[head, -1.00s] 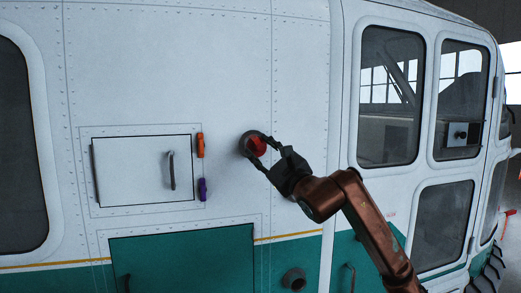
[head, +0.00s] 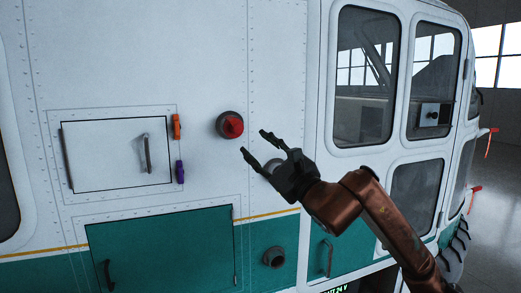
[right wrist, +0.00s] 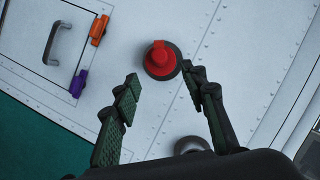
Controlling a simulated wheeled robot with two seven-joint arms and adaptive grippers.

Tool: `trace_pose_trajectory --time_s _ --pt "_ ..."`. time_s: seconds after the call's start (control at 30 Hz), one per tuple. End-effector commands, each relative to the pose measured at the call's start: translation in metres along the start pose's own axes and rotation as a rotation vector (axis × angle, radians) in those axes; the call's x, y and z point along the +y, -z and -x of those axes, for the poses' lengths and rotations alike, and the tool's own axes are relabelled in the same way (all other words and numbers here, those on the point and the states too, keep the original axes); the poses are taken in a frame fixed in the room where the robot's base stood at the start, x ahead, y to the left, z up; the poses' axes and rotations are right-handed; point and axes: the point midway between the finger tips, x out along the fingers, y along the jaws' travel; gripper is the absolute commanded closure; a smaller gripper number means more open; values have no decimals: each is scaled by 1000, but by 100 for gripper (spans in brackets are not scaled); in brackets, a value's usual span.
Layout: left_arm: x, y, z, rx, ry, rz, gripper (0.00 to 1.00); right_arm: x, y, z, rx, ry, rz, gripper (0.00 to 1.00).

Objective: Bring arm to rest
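My right gripper (head: 258,149) is open and empty in front of the helicopter's white side, in the middle of the head view. Its two fingers are spread apart, and they show in the right wrist view (right wrist: 163,80) with nothing between them. A red cap or knob in a dark round fitting (head: 231,125) is on the white panel, up and left of the fingertips and apart from them. It also shows in the right wrist view (right wrist: 160,59), beyond the fingers. My left gripper is not in view.
A closed hatch (head: 115,155) with a handle is at the left, with an orange latch (head: 176,126) and a purple latch (head: 180,172) beside it. A teal door (head: 160,250) and a round port (head: 274,257) are below. Windows (head: 365,75) are at the right.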

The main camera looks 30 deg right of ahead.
Motion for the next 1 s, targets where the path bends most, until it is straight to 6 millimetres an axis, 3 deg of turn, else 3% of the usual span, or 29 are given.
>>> trace_pose_trajectory --time_s 0.2,0.47,0.57,0.67,0.73,0.83,0.9,1.0 --pt "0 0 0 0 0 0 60 1 -1 12 0 -2 1 60" --pt "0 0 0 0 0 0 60 9 1 12 -7 -20 -9 60" --pt "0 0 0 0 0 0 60 40 5 9 -36 -89 -54 60" --pt "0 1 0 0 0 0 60 99 10 10 -94 -221 -162 60" --pt "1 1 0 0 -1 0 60 150 11 19 -151 -338 -293 60" --pt "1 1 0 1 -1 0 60 218 10 47 -250 -511 -599 60" --pt "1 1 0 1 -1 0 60 241 9 71 -318 -584 -883 60" --pt "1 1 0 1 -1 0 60 238 27 94 -381 -578 -1316 60"
